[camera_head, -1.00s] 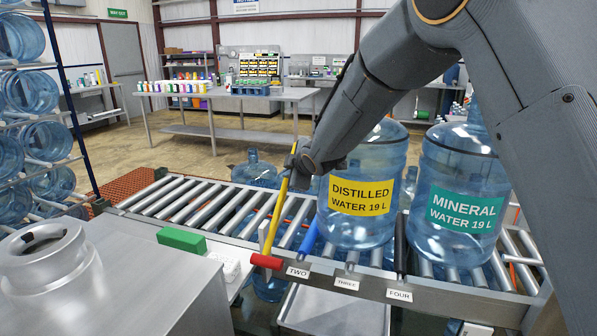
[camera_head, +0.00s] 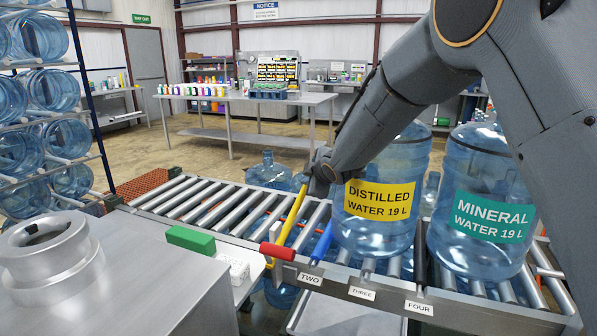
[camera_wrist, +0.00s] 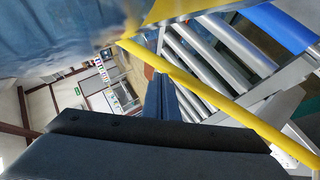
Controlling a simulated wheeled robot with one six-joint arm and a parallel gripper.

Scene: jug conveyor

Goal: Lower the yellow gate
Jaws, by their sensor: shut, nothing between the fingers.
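The yellow gate (camera_head: 290,222) is a thin yellow bar with a red end (camera_head: 278,251) at the near rail of the roller conveyor. It leans up and back to the right over the rollers. My gripper (camera_head: 311,187) is at its upper end in the head view, mostly hidden by my wrist, so contact cannot be told there. In the wrist view the yellow bar (camera_wrist: 215,97) crosses diagonally just beyond my closed, empty fingers (camera_wrist: 171,100).
A distilled water jug (camera_head: 375,215) and a mineral water jug (camera_head: 483,225) stand on the conveyor right of the gate. A blue bar (camera_head: 322,241) is beside it. A green block (camera_head: 187,238) lies at the left. Rollers (camera_head: 190,199) left of the gate are bare.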

